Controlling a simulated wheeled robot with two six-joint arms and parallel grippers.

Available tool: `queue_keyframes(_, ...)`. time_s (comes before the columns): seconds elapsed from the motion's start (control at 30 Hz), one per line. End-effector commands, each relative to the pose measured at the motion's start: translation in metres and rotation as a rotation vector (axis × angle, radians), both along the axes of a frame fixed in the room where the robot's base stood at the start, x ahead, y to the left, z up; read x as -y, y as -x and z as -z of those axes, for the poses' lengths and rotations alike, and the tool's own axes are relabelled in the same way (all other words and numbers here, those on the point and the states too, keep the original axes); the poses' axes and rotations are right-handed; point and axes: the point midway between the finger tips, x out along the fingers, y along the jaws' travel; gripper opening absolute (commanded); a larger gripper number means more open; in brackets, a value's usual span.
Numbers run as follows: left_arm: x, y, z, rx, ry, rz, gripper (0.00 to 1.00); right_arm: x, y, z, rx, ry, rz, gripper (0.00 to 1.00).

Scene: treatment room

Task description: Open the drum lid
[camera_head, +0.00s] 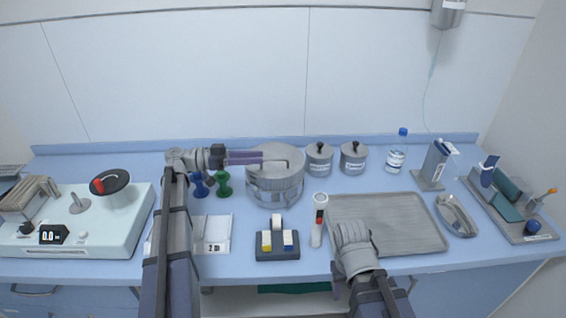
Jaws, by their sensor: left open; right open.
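The grey metal drum (274,192) stands upright at the back middle of the counter. Its lid (288,153) lies on top and looks closed. My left gripper (262,158) comes in from the left, with its two purple-grey fingers level and pointing right over the left part of the lid. It is open, and a light bar shows at its fingertips on the lid. I cannot tell whether the fingers touch it. My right gripper (351,232) is open and empty, low over the left part of the tray, away from the drum; its fingers are hard to make out.
Two lidded canisters (319,160) stand right of the drum. The metal tray (405,222) is empty.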

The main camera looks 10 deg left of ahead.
Motion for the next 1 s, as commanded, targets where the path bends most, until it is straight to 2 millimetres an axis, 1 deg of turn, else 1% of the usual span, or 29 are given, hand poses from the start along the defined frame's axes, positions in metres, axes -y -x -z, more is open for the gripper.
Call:
queue_keyframes(0.03, 0.0, 0.0, 0.007, 0.0, 0.0, 0.0, 0.41, 0.0, 0.0, 0.007, 0.0, 0.0, 0.0, 0.52)
queue_keyframes(0.2, 0.0, 0.0, 0.017, -0.001, -0.001, 0.0, 0.41, 0.0, 0.0, 0.017, 0.0, 0.0, 0.0, 0.52)
queue_keyframes(0.43, 0.0, 0.0, 0.019, -0.002, 0.0, 0.0, 0.41, 0.0, 0.0, 0.019, 0.0, 0.0, 0.0, 0.52)
queue_keyframes(0.53, 0.004, -0.001, 0.018, -0.002, -0.001, 0.001, 0.41, 0.0, 0.0, 0.018, 0.0, 0.0, 0.0, 0.52)
queue_keyframes(0.63, 0.015, -0.004, 0.018, -0.002, -0.001, 0.002, 0.41, 0.0, 0.0, 0.018, 0.0, 0.0, 0.0, 0.52)
queue_keyframes(0.9, 0.055, -0.015, 0.019, -0.002, -0.001, 0.003, 0.41, 0.0, 0.0, 0.018, 0.0, 0.0, 0.0, 0.52)
queue_keyframes(1.0, 0.065, -0.019, 0.019, -0.002, -0.001, 0.001, 0.41, 0.0, 0.0, 0.018, 0.0, 0.0, 0.0, 0.52)
